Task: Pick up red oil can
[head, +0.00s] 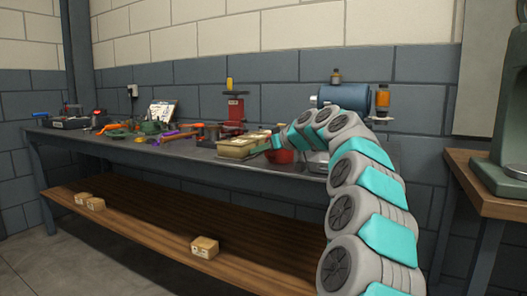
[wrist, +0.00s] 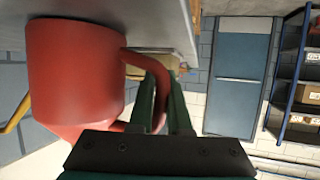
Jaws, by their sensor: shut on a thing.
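The red oil can (wrist: 75,70) fills the left of the wrist view, with its curved handle reaching toward my fingers. My gripper (wrist: 163,95) is shut on this handle, its green fingers on either side of it. I cannot tell whether the can touches the bench top.
The long grey bench (head: 190,158) holds beige tins (head: 236,148), a red press-like tool (head: 234,108) and scattered tools on the left. A blue motor-like machine (head: 343,97) with small bottles stands behind my arm.

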